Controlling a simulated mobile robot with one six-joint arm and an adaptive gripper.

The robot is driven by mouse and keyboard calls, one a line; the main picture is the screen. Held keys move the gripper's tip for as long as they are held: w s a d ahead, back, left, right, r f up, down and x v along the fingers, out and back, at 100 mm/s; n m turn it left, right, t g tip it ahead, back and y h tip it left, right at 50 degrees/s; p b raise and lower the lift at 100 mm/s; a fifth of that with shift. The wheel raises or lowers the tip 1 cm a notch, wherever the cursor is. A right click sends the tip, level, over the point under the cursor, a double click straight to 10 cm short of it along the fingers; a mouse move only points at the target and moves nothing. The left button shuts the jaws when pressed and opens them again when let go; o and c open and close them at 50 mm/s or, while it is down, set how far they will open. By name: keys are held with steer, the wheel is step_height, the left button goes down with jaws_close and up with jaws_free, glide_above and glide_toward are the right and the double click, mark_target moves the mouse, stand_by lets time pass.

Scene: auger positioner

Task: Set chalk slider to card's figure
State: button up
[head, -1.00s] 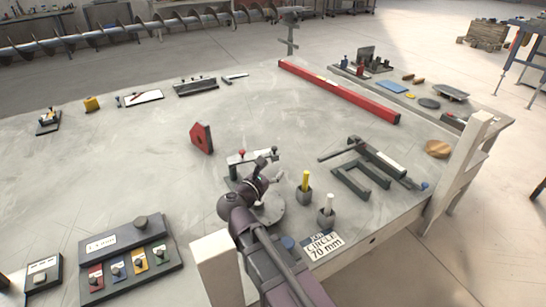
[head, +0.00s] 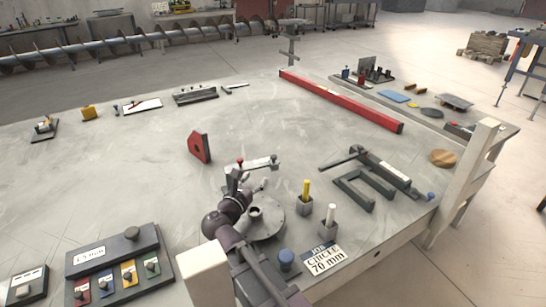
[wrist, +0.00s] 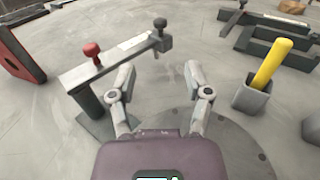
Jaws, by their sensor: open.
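The card (head: 323,258) at the table's front edge reads "JOB CIRCLE 70 mm". A pale beam (wrist: 118,58) with a light strip stands on a dark post. It has a red knob (wrist: 92,50) near its left end and a dark knob (wrist: 159,24) at its right end. I cannot tell which part is the chalk slider. The beam also shows in the head view (head: 261,164). My gripper (wrist: 158,72) is open and empty, on the near side of the beam, with its left finger close to the beam. It also shows in the head view (head: 252,186).
A yellow stick (wrist: 272,62) and a white stick (head: 331,213) stand in grey holders to the right. A red block (head: 199,146) lies behind left. A dark fork-shaped fixture (head: 372,180) is at right. A panel with coloured tiles (head: 118,265) is front left.

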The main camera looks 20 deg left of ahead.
mark_target(273, 157)
steer(key=w, duration=0.4)
steer(key=w+d, duration=0.1)
steer(key=w, duration=0.8)
steer(key=shift+w+d, duration=0.1)
steer(key=shift+d, duration=0.05)
jaws_close()
